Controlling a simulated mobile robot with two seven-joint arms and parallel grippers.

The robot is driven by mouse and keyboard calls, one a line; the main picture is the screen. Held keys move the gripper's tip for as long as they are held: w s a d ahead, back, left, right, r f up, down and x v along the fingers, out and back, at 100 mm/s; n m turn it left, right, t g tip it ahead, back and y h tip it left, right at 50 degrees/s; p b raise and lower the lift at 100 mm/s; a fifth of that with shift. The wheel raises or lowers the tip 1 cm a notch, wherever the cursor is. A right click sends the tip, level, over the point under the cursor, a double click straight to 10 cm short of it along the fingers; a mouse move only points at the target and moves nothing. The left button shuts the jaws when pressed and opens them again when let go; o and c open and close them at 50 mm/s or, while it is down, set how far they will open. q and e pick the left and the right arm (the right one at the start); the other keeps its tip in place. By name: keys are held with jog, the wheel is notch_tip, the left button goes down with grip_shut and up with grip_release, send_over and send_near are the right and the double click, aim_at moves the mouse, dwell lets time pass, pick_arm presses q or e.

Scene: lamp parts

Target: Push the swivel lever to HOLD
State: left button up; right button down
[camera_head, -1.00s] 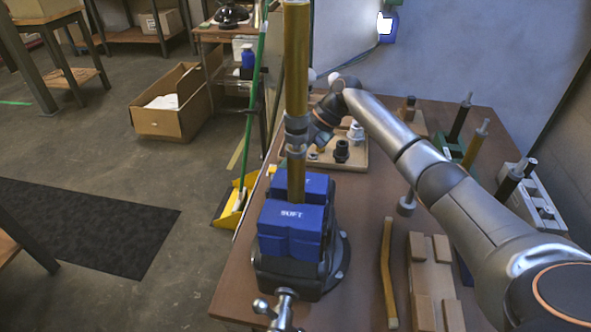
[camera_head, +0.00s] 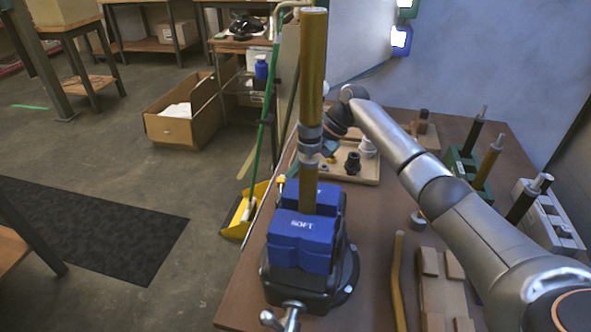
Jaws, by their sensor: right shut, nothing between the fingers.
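A vise with blue soft jaws (camera_head: 302,239) stands on the bench on a dark round base (camera_head: 346,272). It grips an upright brass tube (camera_head: 312,70) with a silver collar (camera_head: 309,140) around it. A metal bar with a ball end (camera_head: 285,318) shows at the vise's front, cut by the lower edge. I cannot tell whether it is the swivel lever, and no HOLD mark is legible. My right gripper (camera_head: 329,145) is shut and empty, pointing down beside and partly behind the tube near the collar. Its fingertips are hard to make out. My left gripper is not in view.
A wooden tray (camera_head: 366,176) with dark and white fittings lies behind the vise. A bent brass tube (camera_head: 398,280) and wooden blocks (camera_head: 440,290) lie to its right. Racks with upright tools (camera_head: 548,215) stand farther right. A yellow dustpan (camera_head: 240,212) is on the floor.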

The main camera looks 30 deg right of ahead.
jog(key=v, duration=1.2)
jog(key=shift+r, duration=0.3)
jog(key=shift+s+d, duration=0.1)
